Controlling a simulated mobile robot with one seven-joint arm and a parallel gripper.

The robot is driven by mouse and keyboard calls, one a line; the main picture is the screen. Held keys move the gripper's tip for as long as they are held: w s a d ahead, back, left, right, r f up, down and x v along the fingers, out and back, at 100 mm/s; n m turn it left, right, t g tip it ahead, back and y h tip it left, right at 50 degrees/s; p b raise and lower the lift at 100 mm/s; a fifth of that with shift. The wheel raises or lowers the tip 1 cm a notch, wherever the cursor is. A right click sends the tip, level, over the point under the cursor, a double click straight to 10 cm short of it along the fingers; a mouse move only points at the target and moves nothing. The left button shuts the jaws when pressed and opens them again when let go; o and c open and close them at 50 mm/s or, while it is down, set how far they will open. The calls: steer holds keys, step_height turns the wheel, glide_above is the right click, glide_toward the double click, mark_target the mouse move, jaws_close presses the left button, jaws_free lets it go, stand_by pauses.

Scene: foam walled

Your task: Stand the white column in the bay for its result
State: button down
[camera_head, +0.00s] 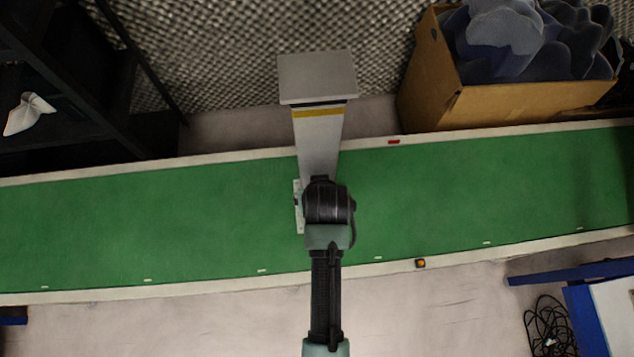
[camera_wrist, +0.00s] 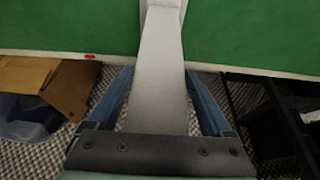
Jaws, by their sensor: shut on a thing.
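The white column (camera_head: 319,142) shows in the head view as a pale shaft with a yellow band and a dark line under a broad grey plate (camera_head: 317,77). Its lower part is hidden behind my arm, over the green strip. In the wrist view the white shaft (camera_wrist: 160,105) runs up the picture between the two blue fingers of my gripper (camera_wrist: 160,84), narrowing towards the top edge. My gripper is shut on it. In the head view my arm hides the gripper. I cannot tell whether the column's foot touches the green surface. No bay is clearly recognisable.
The green strip (camera_head: 480,190) has pale edges and is clear on both sides. A cardboard box (camera_head: 500,107) of dark foam stands at the back right, a black shelf (camera_head: 75,100) at the left. A red mark (camera_head: 393,141) and an orange button (camera_head: 420,263) sit on the edges.

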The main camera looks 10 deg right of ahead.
steer(key=shift+w+f, duration=0.15)
steer(key=shift+f, duration=0.65)
steer(key=shift+w+f, duration=0.1)
steer(key=shift+f, duration=0.7)
steer(key=shift+f+b, duration=0.15)
steer(key=shift+b, duration=0.15)
jaws_free()
steer(key=shift+s+f, duration=0.15)
steer(key=shift+s, duration=0.1)
